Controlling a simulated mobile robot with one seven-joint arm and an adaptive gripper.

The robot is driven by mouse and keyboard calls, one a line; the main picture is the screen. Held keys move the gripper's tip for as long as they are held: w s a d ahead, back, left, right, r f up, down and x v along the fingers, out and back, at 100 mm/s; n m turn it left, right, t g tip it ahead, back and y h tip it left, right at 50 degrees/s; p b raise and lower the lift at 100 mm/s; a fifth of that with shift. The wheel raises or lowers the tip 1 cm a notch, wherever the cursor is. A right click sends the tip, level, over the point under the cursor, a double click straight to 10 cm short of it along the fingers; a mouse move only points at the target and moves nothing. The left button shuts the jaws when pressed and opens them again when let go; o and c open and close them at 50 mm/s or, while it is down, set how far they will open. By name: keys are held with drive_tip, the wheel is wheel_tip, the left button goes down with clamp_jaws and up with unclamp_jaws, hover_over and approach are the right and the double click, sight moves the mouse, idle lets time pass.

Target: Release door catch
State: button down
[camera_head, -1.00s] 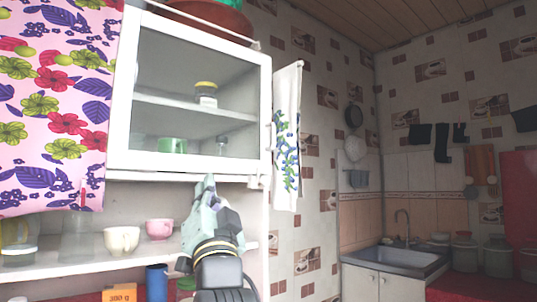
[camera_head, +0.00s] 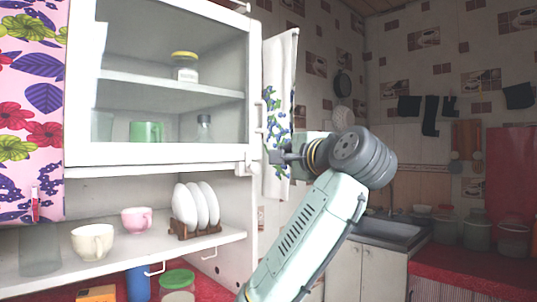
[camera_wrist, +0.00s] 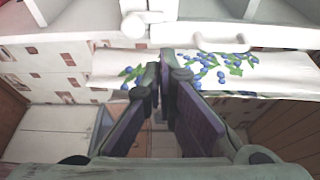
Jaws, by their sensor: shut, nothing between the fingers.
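The white wall cabinet door (camera_head: 160,155) has a glass pane and looks closed. A small white knob-like catch (camera_head: 252,167) sits at its lower right corner. It also shows in the wrist view (camera_wrist: 134,25), ahead of and slightly left of my fingers. A white door handle (camera_head: 261,116) is on the door's right edge; the wrist view shows it (camera_wrist: 222,43) to the right of the catch. My gripper (camera_head: 277,157) is shut and empty, to the right of the catch and apart from it. In the wrist view its fingertips (camera_wrist: 159,70) are together.
A white towel with blue flowers (camera_head: 277,100) hangs beside the cabinet, close to my gripper. Below the door, an open shelf (camera_head: 140,255) holds cups and a rack of plates (camera_head: 198,207). A sink (camera_head: 395,231) is at the right rear.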

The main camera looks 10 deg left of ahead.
sight(257, 152)
drive_tip(key=p+x, duration=0.3)
drive_tip(key=x, duration=0.5)
drive_tip(key=shift+a+r+p, duration=0.15)
drive_tip(key=shift+p, duration=0.2)
drive_tip(key=shift+x, duration=0.85)
drive_tip(key=shift+s+n, duration=0.1)
drive_tip(key=shift+n, duration=0.7)
drive_tip(key=shift+s+n+t+y+b, duration=0.15)
drive_tip(key=shift+n+t+y+b, duration=0.2)
drive_tip(key=shift+n+b, duration=0.4)
